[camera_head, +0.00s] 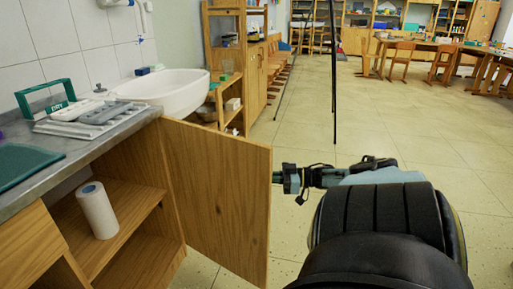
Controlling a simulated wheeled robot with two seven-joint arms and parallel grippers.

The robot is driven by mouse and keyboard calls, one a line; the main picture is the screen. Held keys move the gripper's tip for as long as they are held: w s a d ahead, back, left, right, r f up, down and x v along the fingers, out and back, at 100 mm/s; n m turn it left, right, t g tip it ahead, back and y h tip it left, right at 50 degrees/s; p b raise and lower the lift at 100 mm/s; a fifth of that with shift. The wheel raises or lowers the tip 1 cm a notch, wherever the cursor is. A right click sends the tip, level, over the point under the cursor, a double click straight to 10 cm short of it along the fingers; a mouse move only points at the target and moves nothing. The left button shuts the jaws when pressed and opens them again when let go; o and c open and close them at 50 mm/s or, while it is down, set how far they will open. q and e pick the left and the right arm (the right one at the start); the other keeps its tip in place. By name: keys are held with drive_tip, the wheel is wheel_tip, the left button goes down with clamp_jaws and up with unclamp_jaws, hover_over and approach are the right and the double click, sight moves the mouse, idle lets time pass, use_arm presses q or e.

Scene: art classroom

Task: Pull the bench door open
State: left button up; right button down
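The wooden bench door (217,190) stands swung open, sticking out from the bench front (22,243). The cupboard behind it shows shelves and a white paper roll (97,210). My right arm comes in from the lower right, and its gripper (278,177) is at the door's free outer edge. The fingertips are at or behind that edge, so I cannot tell whether they touch or grip it. My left gripper is not in view.
On the bench top (78,147) are a grey rack (92,118), a green-framed item (46,92) and a green tray (22,163). A white sink (170,92) and wooden shelving (228,60) stand beyond. A thin black stand (333,80) rises from the open floor (400,125).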

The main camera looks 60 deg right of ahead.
drive_tip(key=shift+w+d+r, duration=0.3)
drive_tip(key=shift+r, duration=0.05)
drive_tip(key=c, duration=1.9)
unclamp_jaws()
drive_tip(key=shift+o, duration=1.1)
drive_tip(key=shift+w, duration=0.2)
drive_tip(key=shift+o, duration=0.9)
drive_tip(key=shift+a+f, duration=0.1)
drive_tip(key=shift+f, duration=0.05)
drive_tip(key=shift+s+f, duration=0.1)
drive_tip(key=shift+s, duration=0.2)
